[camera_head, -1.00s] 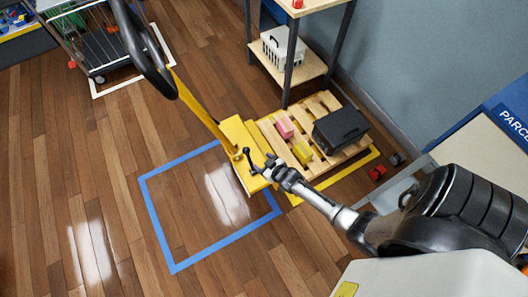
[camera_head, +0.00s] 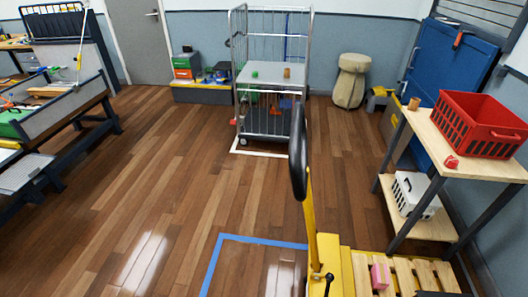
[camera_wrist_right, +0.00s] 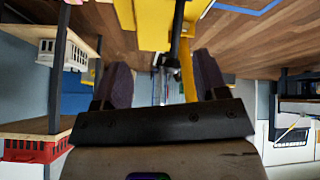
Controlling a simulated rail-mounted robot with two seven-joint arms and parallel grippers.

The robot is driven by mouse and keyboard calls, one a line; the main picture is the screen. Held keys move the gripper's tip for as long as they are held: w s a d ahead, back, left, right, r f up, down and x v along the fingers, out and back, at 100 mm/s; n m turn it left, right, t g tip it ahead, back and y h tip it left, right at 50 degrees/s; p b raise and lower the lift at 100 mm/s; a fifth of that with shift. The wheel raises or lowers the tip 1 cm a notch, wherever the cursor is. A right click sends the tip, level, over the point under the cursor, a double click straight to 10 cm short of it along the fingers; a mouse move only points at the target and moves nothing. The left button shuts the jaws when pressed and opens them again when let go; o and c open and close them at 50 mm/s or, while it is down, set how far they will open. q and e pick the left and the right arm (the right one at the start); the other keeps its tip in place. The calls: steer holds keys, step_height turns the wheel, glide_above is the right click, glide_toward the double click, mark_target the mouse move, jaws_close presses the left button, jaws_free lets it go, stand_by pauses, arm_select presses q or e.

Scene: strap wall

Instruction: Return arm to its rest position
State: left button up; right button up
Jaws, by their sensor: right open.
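My right gripper (camera_wrist_right: 161,62) shows in the right wrist view, with its two dark fingers spread apart and nothing between them in its grip. That view is upside down. Past the fingers is the yellow pallet jack (camera_wrist_right: 152,18), with its small black lever (camera_wrist_right: 177,32) and its yellow shaft (camera_wrist_right: 188,75). I cannot tell how far the gripper is from the lever. In the head view the pallet jack (camera_head: 333,265) stands at the bottom, with its black loop handle (camera_head: 298,150) upright. Neither arm shows in the head view.
A pallet (camera_head: 425,278) with a pink block (camera_head: 380,275) lies at the bottom right. A shelf (camera_head: 450,155) beside it holds a red crate (camera_head: 480,125) and a white basket (camera_head: 415,193). A cage trolley (camera_head: 270,85) stands farther back. The wooden floor at left is clear.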

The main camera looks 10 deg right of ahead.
steer(key=a+r+n+g, duration=0.1)
steer(key=a+r, duration=0.1)
steer(key=r, duration=0.4)
steer(key=a+r+g, duration=0.1)
steer(key=a+r, duration=0.2)
steer(key=r, duration=0.4)
steer(key=s+a+r+n+t+y+p, duration=0.1)
steer(key=s+a+r+p, duration=0.1)
steer(key=s+a+r, duration=0.35)
steer(key=s+a+r+n+y+p, duration=0.1)
steer(key=s+a+r+p, duration=0.15)
steer(key=s+r, duration=0.6)
steer(key=s+r+g+p, duration=0.2)
steer(key=s+p, duration=0.1)
steer(key=s, duration=0.1)
step_height(320, 180, up, 37)
steer(key=p, duration=3.7)
steer(key=shift+r, duration=0.15)
